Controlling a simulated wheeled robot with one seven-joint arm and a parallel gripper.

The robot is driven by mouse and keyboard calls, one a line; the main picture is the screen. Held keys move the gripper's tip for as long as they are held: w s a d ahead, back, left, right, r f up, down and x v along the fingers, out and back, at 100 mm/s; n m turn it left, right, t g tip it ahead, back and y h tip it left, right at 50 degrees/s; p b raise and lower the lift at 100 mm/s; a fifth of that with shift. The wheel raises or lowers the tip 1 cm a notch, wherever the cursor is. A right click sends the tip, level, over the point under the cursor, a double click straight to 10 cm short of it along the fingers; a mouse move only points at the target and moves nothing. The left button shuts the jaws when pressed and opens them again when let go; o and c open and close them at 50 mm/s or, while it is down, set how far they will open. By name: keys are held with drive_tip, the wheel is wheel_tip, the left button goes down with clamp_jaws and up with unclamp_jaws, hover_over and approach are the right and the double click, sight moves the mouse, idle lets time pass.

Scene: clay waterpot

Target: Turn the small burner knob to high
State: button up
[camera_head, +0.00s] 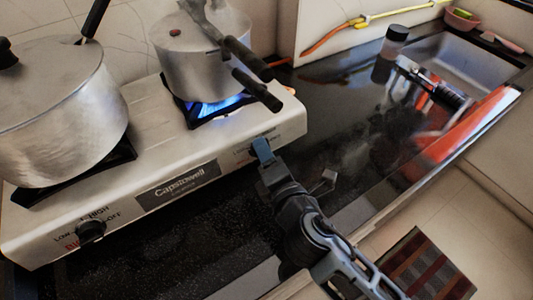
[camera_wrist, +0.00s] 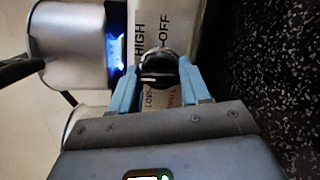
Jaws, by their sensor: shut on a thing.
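The small burner knob (camera_wrist: 158,68) is a round black knob with a pale line across it, on the stove's front face. In the wrist view it sits between the two blue fingers of my gripper (camera_wrist: 157,75), which is shut on it. "HIGH" and "OFF" are printed beside it. In the head view my gripper (camera_head: 262,150) is at the right end of the front panel, and its fingers hide the knob. Blue flames (camera_head: 216,106) burn under the right pot and also show in the wrist view (camera_wrist: 117,48).
The cream stove (camera_head: 240,128) carries a large pot (camera_head: 60,110) at left and a smaller pot (camera_head: 195,60) at right, whose dark handles (camera_head: 250,60) reach toward my gripper. Another black knob (camera_head: 91,230) is at front left. Dark counter and a sink (camera_head: 465,60) lie right.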

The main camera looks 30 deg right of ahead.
drive_tip(key=shift+a+r+m, duration=0.1)
drive_tip(key=shift+a+m, duration=0.05)
drive_tip(key=shift+m, duration=0.25)
drive_tip(key=o, duration=1.1)
drive_tip(key=shift+c, duration=0.2)
drive_tip(key=b+v, duration=0.2)
drive_tip(key=v, duration=0.5)
drive_tip(key=shift+s, duration=0.4)
